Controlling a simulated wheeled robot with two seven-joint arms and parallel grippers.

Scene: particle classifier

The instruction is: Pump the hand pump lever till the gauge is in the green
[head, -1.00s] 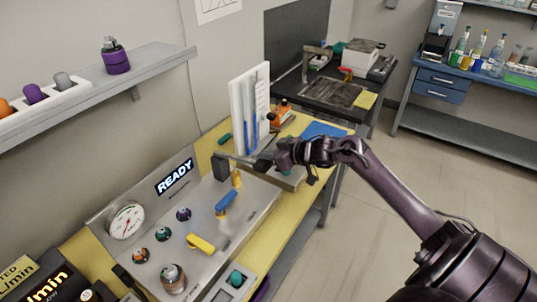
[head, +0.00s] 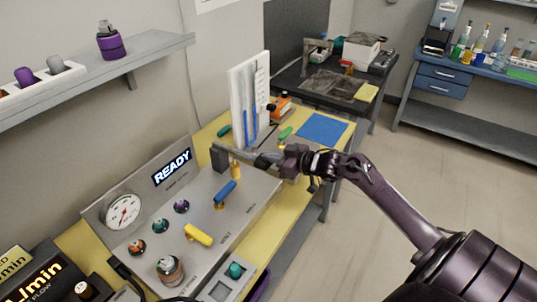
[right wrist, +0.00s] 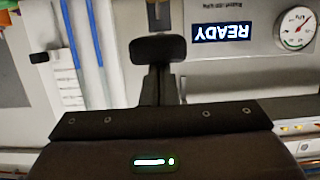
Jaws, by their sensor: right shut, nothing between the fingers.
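The pump panel (head: 245,205) lies along the yellow bench, with a round white gauge (head: 123,211) at its left end. The gauge also shows upside down in the right wrist view (right wrist: 296,27); I cannot read its needle against the colours. At the panel's far end stands a dark block (head: 219,158), with a grey bar, seemingly the pump lever, reaching right from it. My right gripper (head: 265,160) is shut and empty at the bar's right end; I cannot tell whether they touch. In the right wrist view a dark block (right wrist: 158,48) shows straight ahead. My left gripper is out of view.
A lit READY display (head: 171,168) is on the panel's back. A yellow handle (head: 198,234), a blue handle (head: 225,192) and several round knobs stand on the panel. A white board with blue tubes (head: 248,105) rises behind the gripper. A shelf (head: 150,48) overhangs at left.

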